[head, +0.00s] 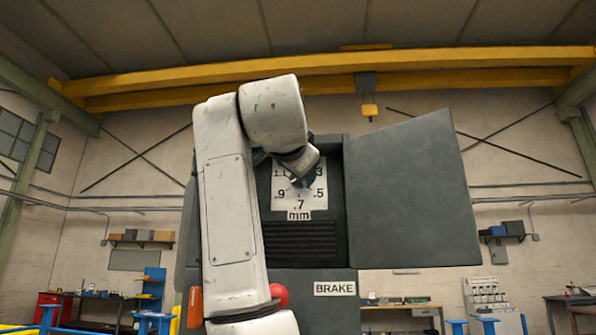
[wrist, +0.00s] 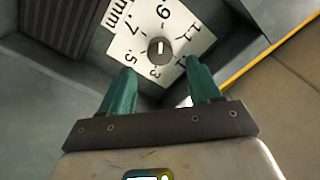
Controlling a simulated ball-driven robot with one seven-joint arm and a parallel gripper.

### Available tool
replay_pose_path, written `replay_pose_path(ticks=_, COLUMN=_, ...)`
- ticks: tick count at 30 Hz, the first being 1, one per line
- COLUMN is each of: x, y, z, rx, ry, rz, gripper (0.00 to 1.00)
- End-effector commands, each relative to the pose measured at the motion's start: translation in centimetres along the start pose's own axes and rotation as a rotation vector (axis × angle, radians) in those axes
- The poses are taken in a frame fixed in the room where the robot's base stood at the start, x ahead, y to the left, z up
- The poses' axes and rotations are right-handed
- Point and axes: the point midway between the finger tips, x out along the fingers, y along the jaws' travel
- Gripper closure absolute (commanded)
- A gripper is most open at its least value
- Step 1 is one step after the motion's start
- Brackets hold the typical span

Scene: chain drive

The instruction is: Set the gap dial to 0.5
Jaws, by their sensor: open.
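In the wrist view the line runs up and down the picture, along the .9 to .3 direction; which end is the pointer I cannot tell. My gripper (wrist: 161,72) is open, its two teal fingers apart and empty, with the knob beyond and between the tips. They do not appear to touch it. In the head view my gripper (head: 306,179) covers the plate's upper middle (head: 287,204) and hides most of the knob.
The plate sits in a recess of a dark cabinet above a slatted vent (head: 300,241). A large grey door panel (head: 410,190) stands open on the right. Below are a BRAKE label (head: 335,288) and a red ball (head: 279,294) beside my arm.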

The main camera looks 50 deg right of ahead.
Motion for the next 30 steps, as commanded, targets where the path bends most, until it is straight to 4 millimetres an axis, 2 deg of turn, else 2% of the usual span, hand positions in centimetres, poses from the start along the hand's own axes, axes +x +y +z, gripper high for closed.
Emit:
replay_pose_path(ticks=3, x=2.2, y=-0.2, z=-0.2, rx=-0.002, ry=-0.001, rz=0.003, gripper=0.37)
replay_pose_path(ticks=9, x=4.6, y=-0.1, z=-0.1, rx=-0.001, ry=-0.001, rz=0.002, gripper=0.37)
replay_pose_path(ticks=21, x=5.4, y=0.0, z=0.1, rx=0.000, ry=-0.001, rz=-0.001, gripper=0.37)
replay_pose_path(ticks=23, x=5.3, y=0.0, z=0.1, rx=0.000, ry=-0.001, rz=-0.001, gripper=0.41)
replay_pose_path(ticks=30, x=5.3, y=0.0, z=0.1, rx=0.000, ry=-0.001, rz=-0.001, gripper=0.64)
